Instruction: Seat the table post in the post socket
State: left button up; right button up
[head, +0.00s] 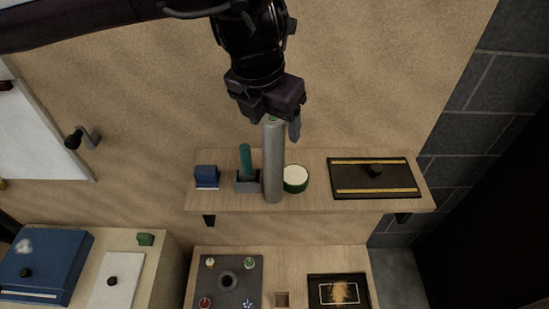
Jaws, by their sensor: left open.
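The table post, a grey cylinder (273,165), stands upright on or in front of a wooden wall shelf (222,203); whether its foot touches the shelf I cannot tell. My left gripper (283,122) is open at the top of the post, with one finger showing to the right of it. The other finger is mostly hidden. A dark round ring with a hole (228,281) sits in a grey plate (243,270) on the lower counter; it may be the post socket, but I cannot be sure. My right gripper is not in view.
Close beside the post on the shelf are a dark holder with a green handle (245,161) and a round green-rimmed tin (295,178). A blue block (207,176) and a black tray (374,179) are farther out. A small square recess (283,299) is in the counter.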

pick_arm(q)
jog(key=p, duration=0.2)
send_over(274, 163)
jog(key=w, duration=0.3)
jog(key=f, duration=0.4)
jog(key=shift+s+f, duration=0.2)
jog(key=shift+f, duration=0.05)
jog(key=shift+d+f, duration=0.1)
jog(key=shift+f, duration=0.1)
grip_shut()
jog(key=shift+r, duration=0.1)
